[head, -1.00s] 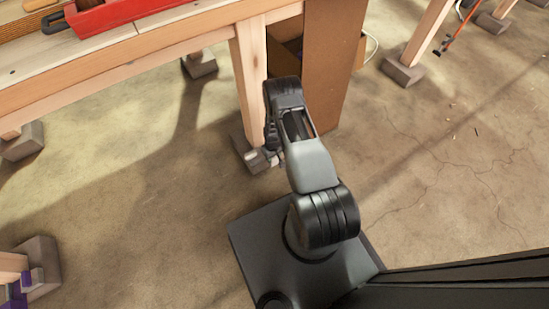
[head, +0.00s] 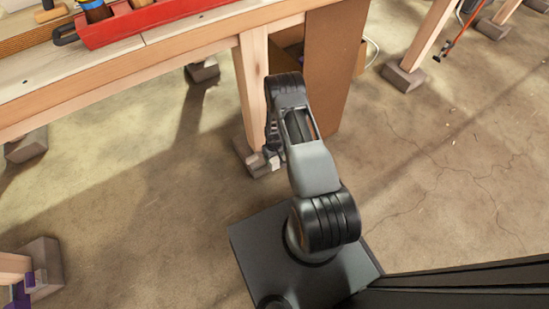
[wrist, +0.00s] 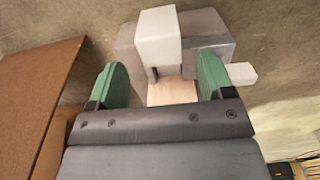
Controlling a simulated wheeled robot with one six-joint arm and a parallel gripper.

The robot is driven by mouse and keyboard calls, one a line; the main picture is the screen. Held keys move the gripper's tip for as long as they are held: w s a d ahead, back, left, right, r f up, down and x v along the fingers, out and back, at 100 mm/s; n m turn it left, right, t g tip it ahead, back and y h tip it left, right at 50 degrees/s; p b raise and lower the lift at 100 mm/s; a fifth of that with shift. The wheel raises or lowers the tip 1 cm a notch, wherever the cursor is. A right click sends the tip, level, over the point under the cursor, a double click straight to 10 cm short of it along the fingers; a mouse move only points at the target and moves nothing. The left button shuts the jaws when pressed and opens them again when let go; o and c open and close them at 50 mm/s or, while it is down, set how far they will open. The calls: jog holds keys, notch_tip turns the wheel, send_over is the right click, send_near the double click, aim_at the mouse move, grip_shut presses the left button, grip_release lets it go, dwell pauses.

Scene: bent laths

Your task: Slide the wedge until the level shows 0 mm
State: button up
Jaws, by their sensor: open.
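My gripper (wrist: 163,78) is open in the wrist view, its two green fingers apart. Between and beyond them are a pale upright block (wrist: 157,38) and the end of a wooden bench leg (wrist: 172,91). A smaller pale piece (wrist: 242,74) sticks out at right, behind the right finger. I cannot tell which pale piece is the wedge, or whether a finger touches one. In the head view a small pale piece (head: 272,160) shows at the foot of the bench leg (head: 252,75), beside my arm. No level reading is visible.
A grey foot block (wrist: 205,40) sits under the leg. A brown panel (head: 335,70) stands right of the leg, close to my arm. The workbench (head: 110,80) carries a red tool tray (head: 130,27). Open floor lies left and right.

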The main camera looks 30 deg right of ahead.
notch_tip(320, 180, up, 10)
jog(key=p, duration=0.2)
jog(key=shift+f+p, duration=0.2)
jog(key=shift+p, duration=0.2)
dwell(0.4)
